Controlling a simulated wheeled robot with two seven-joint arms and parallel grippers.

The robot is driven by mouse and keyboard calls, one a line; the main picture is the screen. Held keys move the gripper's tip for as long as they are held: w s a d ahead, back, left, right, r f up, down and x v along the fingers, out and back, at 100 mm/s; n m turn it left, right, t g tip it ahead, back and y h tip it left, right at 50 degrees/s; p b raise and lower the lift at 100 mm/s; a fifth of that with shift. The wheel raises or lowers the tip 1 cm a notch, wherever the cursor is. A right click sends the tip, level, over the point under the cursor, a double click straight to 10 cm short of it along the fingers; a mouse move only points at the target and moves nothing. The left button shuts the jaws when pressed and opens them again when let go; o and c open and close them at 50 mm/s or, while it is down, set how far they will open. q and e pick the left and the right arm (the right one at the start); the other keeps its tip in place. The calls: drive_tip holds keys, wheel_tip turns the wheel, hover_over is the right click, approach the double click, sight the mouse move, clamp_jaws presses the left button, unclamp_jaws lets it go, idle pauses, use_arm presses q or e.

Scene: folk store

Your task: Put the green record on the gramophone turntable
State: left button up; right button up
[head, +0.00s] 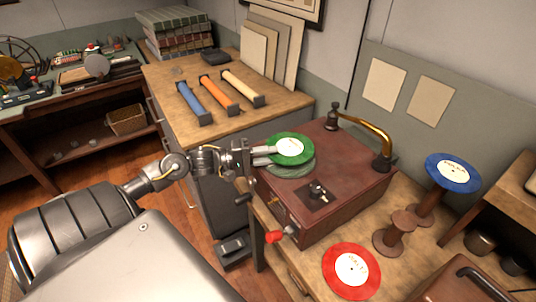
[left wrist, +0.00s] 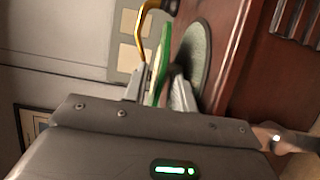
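The green record (head: 291,148), with a white label, is held about level above the gramophone's turntable (head: 287,168), a grey-green disc on the dark red box. A gap shows between record and turntable in the left wrist view, where the record (left wrist: 161,66) appears edge-on and the turntable (left wrist: 196,58) lies beside it. My left gripper (head: 268,155) has its fingers on either side of the record's near edge and is shut on it. The record hides part of the turntable. My right gripper is not in view.
The gramophone (head: 340,197) has a brass tonearm (head: 365,130) at the back right and a red-knobbed crank (head: 275,237) in front. A red record (head: 351,270) lies on the table at front. A blue record (head: 453,172) sits on a wooden stand at right. Coloured cylinders (head: 220,93) lie on the back counter.

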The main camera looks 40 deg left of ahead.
use_arm(q)
drive_tip(key=shift+r, duration=0.1)
drive_tip(key=shift+s+a, duration=0.15)
drive_tip(key=shift+s, duration=0.05)
drive_tip(key=b+v, duration=0.2)
drive_tip(key=v, duration=0.9)
drive_tip(key=shift+s, duration=0.25)
drive_tip(key=shift+a, duration=0.1)
